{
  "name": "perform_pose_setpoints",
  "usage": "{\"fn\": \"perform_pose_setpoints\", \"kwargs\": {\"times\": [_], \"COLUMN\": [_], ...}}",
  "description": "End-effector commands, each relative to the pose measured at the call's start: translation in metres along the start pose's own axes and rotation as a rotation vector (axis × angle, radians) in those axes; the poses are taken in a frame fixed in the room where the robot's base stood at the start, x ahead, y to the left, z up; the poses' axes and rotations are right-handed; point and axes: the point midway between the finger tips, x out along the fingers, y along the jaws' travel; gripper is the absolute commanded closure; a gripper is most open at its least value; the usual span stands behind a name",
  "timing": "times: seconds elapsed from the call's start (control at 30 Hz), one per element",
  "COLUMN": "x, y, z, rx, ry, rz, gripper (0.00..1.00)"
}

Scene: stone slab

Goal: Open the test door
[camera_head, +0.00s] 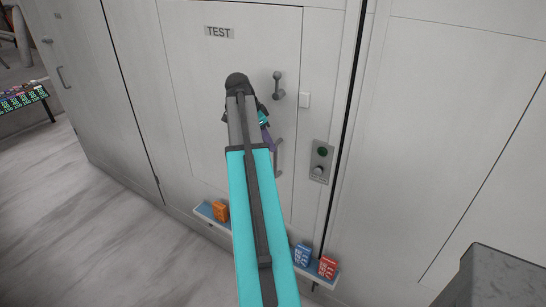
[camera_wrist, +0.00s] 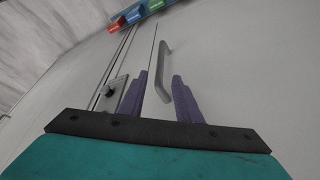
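The test door (camera_head: 200,75) is a pale panel with a "TEST" label (camera_head: 219,32), and it looks closed. Its grey vertical pull handle (camera_head: 279,158) is on the lower right part of the door. A latch-like handle (camera_head: 278,86) sits higher up near the right edge. My gripper (camera_wrist: 160,76) is open, with purple fingers apart. In the wrist view the pull handle (camera_wrist: 164,65) shows between and beyond the fingertips; I cannot tell whether they touch it. In the head view my gripper (camera_head: 267,138) is just left of the pull handle, partly hidden by my arm.
A control plate (camera_head: 321,161) with a green button is right of the door. A low ledge (camera_head: 205,212) holds orange, blue and red boxes. Marble floor (camera_head: 90,230) is clear at left.

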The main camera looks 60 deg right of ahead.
Motion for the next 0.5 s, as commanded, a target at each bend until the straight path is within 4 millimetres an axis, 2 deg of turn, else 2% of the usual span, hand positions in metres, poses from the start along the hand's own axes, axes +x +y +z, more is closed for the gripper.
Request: {"fn": "perform_pose_setpoints", "kwargs": {"times": [0.5], "x": [0.051], "y": [0.001], "z": [0.0], "rx": [0.0], "ry": [-0.001], "rz": [0.002], "gripper": [0.69]}}
